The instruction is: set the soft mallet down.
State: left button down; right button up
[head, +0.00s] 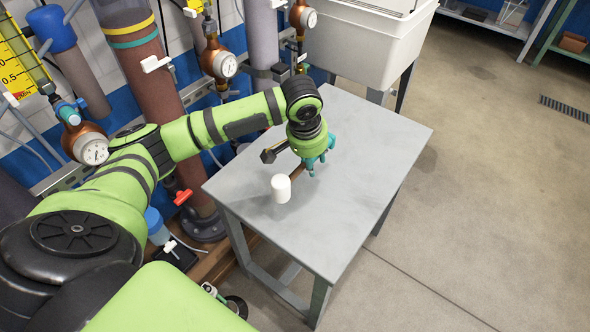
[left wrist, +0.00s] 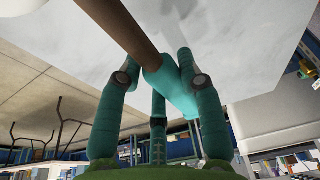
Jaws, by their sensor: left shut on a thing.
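The soft mallet has a white head (head: 281,188) and a brown handle (head: 297,172). In the left wrist view the handle (left wrist: 120,30) runs from the top left down to a teal grip end (left wrist: 174,88) among the fingers. My left gripper (head: 314,163) is shut on the mallet at this end. The mallet is over the grey table (head: 340,205), with its head toward the table's left front part. I cannot tell whether the head touches the tabletop. The handle's far end is partly hidden by the fingers. My right gripper is not in view.
The tabletop is otherwise bare, with free room to the right and front. A white sink (head: 365,50) stands behind the table. Pipes, gauges (head: 227,67) and a red valve handle (head: 183,197) line the wall at left. Open floor (head: 480,190) lies to the right.

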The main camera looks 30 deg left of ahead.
pick_arm(q)
send_over(297, 177)
notch_tip(297, 177, down, 3)
jog(key=shift+s+r, duration=0.15)
jog(key=shift+r, duration=0.05)
jog(key=shift+f, duration=0.15)
jog(key=x, duration=0.1)
jog(key=s+x, duration=0.1)
jog(key=x, duration=0.1)
jog(key=shift+w+a+f, duration=0.1)
jog(key=shift+w+f, duration=0.05)
jog(key=shift+f, duration=0.3)
jog(key=shift+f, duration=0.15)
jog(key=shift+f, duration=0.15)
jog(key=c, duration=1)
grip_release()
jog(key=shift+s+f, duration=0.1)
jog(key=shift+s, duration=0.15)
jog(key=shift+o, duration=0.9)
jog(key=shift+f, duration=0.1)
jog(key=shift+w+f, duration=0.1)
